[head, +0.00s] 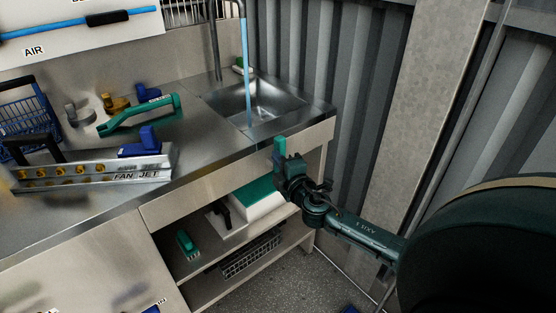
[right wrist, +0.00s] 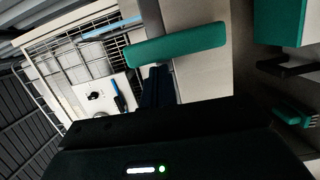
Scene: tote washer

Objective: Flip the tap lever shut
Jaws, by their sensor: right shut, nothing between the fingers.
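A green bar (head: 280,148), which looks like the tap lever, stands roughly upright at the front edge of the sink counter. It also shows in the right wrist view (right wrist: 178,45) as a long bar just beyond my fingers. My right gripper (head: 283,164) is shut and empty, right at the lower part of this bar; I cannot tell whether it touches. A blue stream of water (head: 246,70) runs down into the steel sink (head: 255,106). My left gripper is out of view.
A green-handled tool (head: 140,114) and a FAN JET rack (head: 95,172) lie on the counter (head: 225,150). Below, shelves hold a green-lidded box (head: 255,200) and a green brush (head: 186,243). A corrugated wall (head: 320,60) stands behind the sink.

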